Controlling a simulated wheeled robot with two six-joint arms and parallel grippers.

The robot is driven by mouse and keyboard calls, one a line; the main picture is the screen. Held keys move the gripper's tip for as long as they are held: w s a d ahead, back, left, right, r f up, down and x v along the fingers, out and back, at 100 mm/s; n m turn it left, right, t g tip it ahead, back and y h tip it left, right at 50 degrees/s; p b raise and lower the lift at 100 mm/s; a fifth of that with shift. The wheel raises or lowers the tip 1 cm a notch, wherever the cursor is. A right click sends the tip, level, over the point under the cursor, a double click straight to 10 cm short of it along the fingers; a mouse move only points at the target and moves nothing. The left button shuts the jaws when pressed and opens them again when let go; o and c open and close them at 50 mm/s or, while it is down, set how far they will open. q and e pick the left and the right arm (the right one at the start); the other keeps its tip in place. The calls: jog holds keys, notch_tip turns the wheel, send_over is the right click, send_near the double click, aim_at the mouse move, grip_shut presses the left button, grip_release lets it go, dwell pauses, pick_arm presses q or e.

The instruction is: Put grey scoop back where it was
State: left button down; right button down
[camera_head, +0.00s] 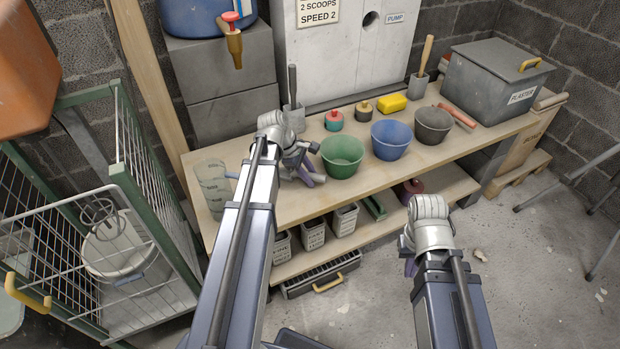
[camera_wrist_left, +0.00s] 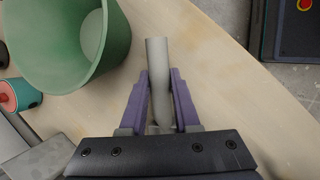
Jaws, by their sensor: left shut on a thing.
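In the left wrist view, the grey scoop (camera_wrist_left: 157,60) is a pale grey, narrow, rounded piece between the purple fingers of my left gripper (camera_wrist_left: 160,90). The gripper is shut on it, just beside the green bowl (camera_wrist_left: 115,45). Its lower part is hidden between the fingers and the palm. In the head view, my left gripper (camera_head: 308,172) is low over the bench, left of the green bowl (camera_head: 342,155); the scoop is mostly hidden there. My right gripper (camera_head: 409,266) hangs in front of the bench; its fingers are largely hidden behind the wrist.
On the wooden bench (camera_head: 245,175), a blue bowl (camera_head: 391,139) and dark bowl (camera_head: 432,125) stand right of the green one. A clear jug (camera_head: 213,185) stands at the left end. A grey holder with a dark-handled tool (camera_head: 292,85) stands behind my left wrist.

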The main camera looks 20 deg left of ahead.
pick_arm(q)
jog(key=shift+f, duration=0.2)
jog(key=c, duration=0.6)
grip_release()
jog(key=shift+r, duration=0.1)
jog(key=shift+c, duration=0.2)
jog(key=shift+a+r+p, duration=0.1)
jog(key=shift+r+p, duration=0.2)
jog(key=shift+r, duration=0.1)
jog(key=p+v, duration=1)
jog(key=v, duration=0.1)
jog(key=shift+s+r, duration=0.2)
